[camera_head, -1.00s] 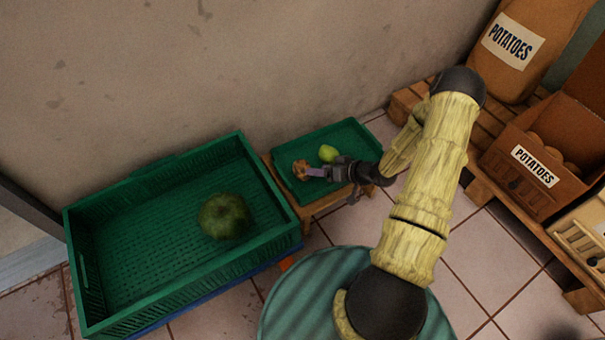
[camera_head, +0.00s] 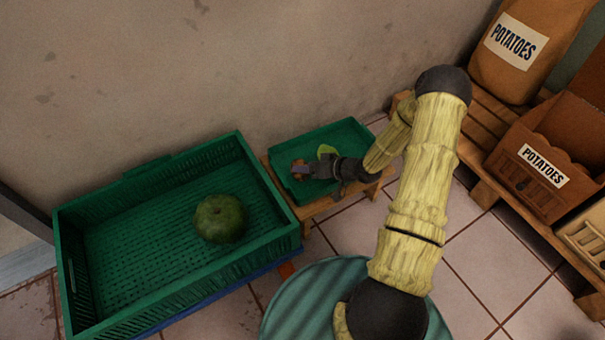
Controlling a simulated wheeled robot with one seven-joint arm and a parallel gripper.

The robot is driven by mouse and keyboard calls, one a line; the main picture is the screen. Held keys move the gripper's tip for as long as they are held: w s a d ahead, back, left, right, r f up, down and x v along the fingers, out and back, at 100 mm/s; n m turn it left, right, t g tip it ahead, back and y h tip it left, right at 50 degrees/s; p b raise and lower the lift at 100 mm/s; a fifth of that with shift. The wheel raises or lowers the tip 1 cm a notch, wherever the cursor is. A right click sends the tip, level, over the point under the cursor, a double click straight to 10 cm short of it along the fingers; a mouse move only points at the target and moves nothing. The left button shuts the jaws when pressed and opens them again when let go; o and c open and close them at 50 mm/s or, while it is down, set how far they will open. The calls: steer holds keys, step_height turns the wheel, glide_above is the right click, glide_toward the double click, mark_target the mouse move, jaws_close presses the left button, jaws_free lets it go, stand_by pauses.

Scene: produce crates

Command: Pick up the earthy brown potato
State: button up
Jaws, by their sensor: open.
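The brown potato (camera_head: 298,164) lies in the small green crate (camera_head: 352,133), near its left side. It is small in the view and partly hidden by my gripper. My gripper (camera_head: 303,170) is open, with its fingers at the potato. I cannot tell whether the fingers touch it. A yellow-green fruit (camera_head: 327,150) lies in the same crate, just behind my gripper and partly covered by it.
A large green crate (camera_head: 100,200) stands at the left with a dark green round fruit (camera_head: 220,218) in it. A plain wall (camera_head: 240,60) rises behind both crates. A potato sack (camera_head: 515,45) and a brown box marked potatoes (camera_head: 535,165) stand at the right.

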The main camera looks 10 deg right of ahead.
steer(key=shift+s+a+f, duration=0.1)
steer(key=shift+s+f, duration=0.05)
steer(key=shift+f, duration=0.1)
steer(key=shift+c, duration=0.5)
steer(key=c, duration=0.8)
steer(key=shift+o, duration=0.2)
steer(key=shift+r, duration=0.1)
step_height(320, 180, up, 10)
steer(key=p, duration=0.6)
steer(key=shift+p, duration=0.4)
steer(key=shift+r, duration=0.1)
